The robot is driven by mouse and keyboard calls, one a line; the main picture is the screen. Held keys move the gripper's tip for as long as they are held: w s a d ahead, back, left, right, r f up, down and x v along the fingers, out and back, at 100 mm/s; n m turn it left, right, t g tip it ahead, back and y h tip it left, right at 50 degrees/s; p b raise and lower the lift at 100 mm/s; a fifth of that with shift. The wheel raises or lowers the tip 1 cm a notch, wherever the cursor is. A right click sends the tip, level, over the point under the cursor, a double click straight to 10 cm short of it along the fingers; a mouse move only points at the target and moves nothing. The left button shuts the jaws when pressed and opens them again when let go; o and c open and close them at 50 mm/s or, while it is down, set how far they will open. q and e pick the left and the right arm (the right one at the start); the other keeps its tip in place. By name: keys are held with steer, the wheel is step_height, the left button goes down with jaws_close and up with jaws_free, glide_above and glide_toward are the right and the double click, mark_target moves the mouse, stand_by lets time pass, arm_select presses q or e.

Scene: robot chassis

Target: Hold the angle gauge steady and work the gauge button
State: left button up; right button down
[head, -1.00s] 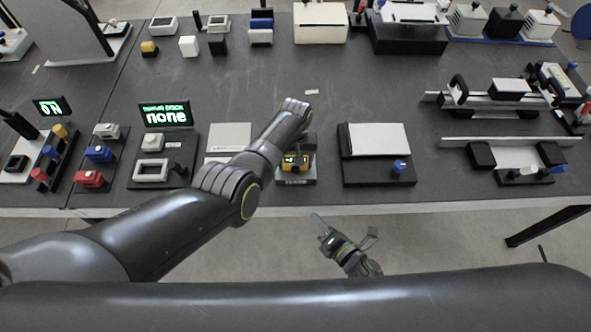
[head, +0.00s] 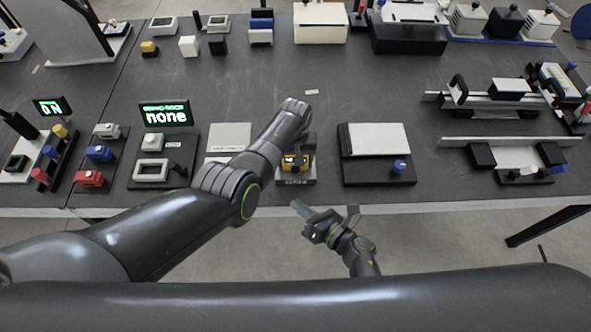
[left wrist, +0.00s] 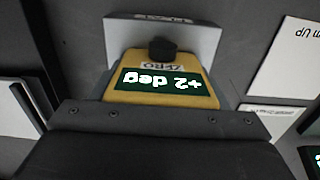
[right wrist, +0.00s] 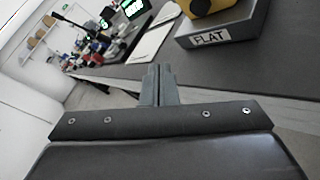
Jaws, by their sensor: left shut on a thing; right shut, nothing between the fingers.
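The yellow angle gauge (head: 292,162) sits on a small grey block (right wrist: 222,37) with a FLAT label. In the left wrist view the gauge (left wrist: 206,98) has a black button (left wrist: 161,49) marked ZERO and a green display reading +2 deg, upside down. My left gripper (head: 303,143) is shut on the gauge from above; its fingers are mostly hidden. My right gripper (head: 300,208) is shut and empty, in front of the table edge, lower than the gauge and apart from it. Its closed fingertips (right wrist: 158,72) show in the right wrist view, with the block beyond.
A display reading none (head: 166,114) and a white frame (head: 152,171) stand left of the gauge. A black stand with a white plate (head: 378,139) and blue knob (head: 399,166) stands to the right. My left arm crosses the table's front. The table middle behind the gauge is clear.

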arm_select(q)
steer(key=shift+s+a+f, duration=0.1)
steer(key=shift+s+f, duration=0.15)
arm_select(e)
glide_toward(285, 169)
steer(key=shift+w+a+f, duration=0.1)
steer(key=shift+w+a, duration=0.3)
steer(key=shift+a, duration=0.3)
steer(key=shift+w+a+f, duration=0.15)
steer(key=shift+w+a, duration=0.2)
steer(key=shift+a, duration=0.35)
steer(key=shift+w, duration=0.15)
stand_by(0.6)
steer(key=shift+w, duration=0.35)
steer(key=shift+w, duration=0.5)
stand_by(0.6)
steer(key=shift+s, duration=0.95)
steer(key=shift+s, duration=2.5)
